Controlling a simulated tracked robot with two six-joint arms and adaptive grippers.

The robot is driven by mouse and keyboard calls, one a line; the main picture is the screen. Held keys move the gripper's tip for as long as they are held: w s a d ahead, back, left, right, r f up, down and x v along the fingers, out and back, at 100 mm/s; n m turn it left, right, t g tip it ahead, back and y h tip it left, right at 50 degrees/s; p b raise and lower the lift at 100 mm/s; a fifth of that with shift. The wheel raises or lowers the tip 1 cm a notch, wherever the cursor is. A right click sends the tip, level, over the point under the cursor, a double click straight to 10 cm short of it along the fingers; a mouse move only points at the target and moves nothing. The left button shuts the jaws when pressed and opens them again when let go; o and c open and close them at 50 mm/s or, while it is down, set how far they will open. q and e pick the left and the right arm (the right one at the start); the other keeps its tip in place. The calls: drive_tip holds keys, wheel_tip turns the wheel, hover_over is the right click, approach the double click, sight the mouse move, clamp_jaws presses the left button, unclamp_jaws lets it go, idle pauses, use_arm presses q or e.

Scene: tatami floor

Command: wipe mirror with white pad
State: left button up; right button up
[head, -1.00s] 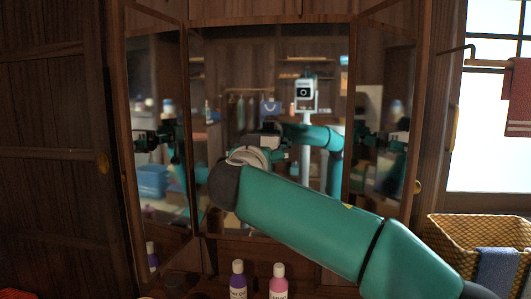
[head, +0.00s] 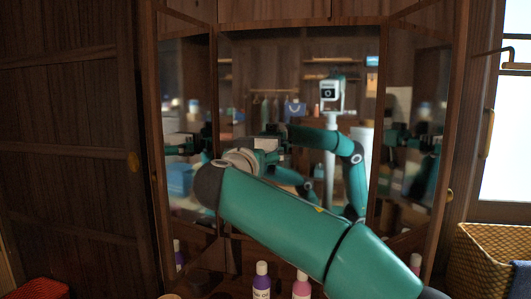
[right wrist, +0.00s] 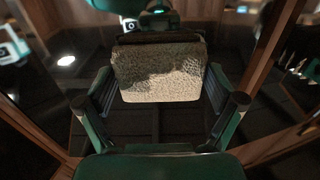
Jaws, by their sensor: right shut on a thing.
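The three-panel mirror (head: 262,78) fills the middle of the head view, in a dark wooden frame, with narrower side panels angled at left and right. It reflects my own head and arms. My right arm reaches in from the lower right, and its gripper (head: 268,143) is before the lower left part of the middle panel, partly hidden by my wrist. In the right wrist view this gripper (right wrist: 160,92) is shut on a whitish, rough-textured pad (right wrist: 158,78), partly in shadow. I cannot tell whether the pad touches the glass. My left gripper shows only as a possible reflection.
A wicker basket (head: 482,258) with a blue cloth is at the right. A red container (head: 40,288) is at the lower left.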

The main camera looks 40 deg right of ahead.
idle(0.3)
drive_tip(key=shift+b+v, duration=1.75)
drive_tip(key=shift+v, duration=1.25)
drive_tip(key=shift+b+v, duration=0.65)
drive_tip(key=shift+v, duration=0.8)
